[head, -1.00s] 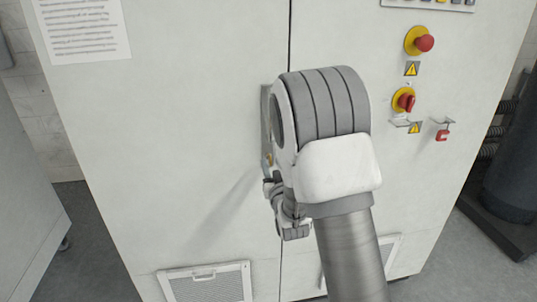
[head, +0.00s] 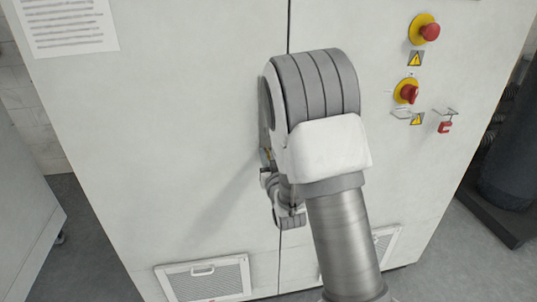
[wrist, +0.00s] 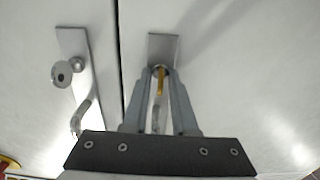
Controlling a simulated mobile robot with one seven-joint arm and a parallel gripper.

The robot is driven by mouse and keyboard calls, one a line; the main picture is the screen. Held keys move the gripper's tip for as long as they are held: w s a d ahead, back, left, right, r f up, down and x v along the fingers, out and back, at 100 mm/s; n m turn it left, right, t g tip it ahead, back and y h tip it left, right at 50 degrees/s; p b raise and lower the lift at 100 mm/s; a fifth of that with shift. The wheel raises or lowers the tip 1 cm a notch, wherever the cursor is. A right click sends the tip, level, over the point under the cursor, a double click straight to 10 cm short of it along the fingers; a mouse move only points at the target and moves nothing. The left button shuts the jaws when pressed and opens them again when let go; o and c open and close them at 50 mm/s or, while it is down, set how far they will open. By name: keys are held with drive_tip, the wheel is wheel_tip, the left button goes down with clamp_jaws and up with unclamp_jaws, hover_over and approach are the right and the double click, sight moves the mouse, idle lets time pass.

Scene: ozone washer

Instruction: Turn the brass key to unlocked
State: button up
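The brass key (wrist: 161,80) stands upright in a lock on a metal plate (wrist: 164,47) on the white cabinet door. My gripper (wrist: 161,72) is at the key, with one grey-blue fingertip on each side of it. The fingertips are close to the key, but I cannot tell whether they press on it. A pale metal lever handle (wrist: 156,115) shows between the fingers below the key. In the head view my gripper (head: 266,166) is low beside the door seam, and my arm hides most of the plate and the key.
A second lock plate (wrist: 70,42) with a round lock cylinder (wrist: 62,74) and a lever handle is left of the seam in the wrist view. A red emergency button (head: 430,32), a red rotary switch (head: 408,92) and a red padlock (head: 445,127) are on the right. Vent grilles (head: 207,280) sit low.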

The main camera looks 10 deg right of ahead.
clamp_jaws()
drive_tip(key=shift+b, duration=0.35)
drive_tip(key=m+b, duration=0.2)
drive_tip(key=b, duration=0.1)
drive_tip(key=m+b, duration=0.1)
drive_tip(key=b, duration=0.1)
drive_tip(key=shift+d+f+m, duration=0.1)
drive_tip(key=shift+f+m, duration=0.15)
drive_tip(key=shift+m, duration=0.05)
drive_tip(key=m+b, duration=0.4)
drive_tip(key=b, duration=0.2)
drive_tip(key=shift+m, duration=0.3)
drive_tip(key=m+b, duration=0.5)
drive_tip(key=shift+d, duration=0.1)
drive_tip(key=shift+r+m+b, duration=0.2)
drive_tip(key=shift+m+b, duration=1.2)
drive_tip(key=shift+m, duration=1)
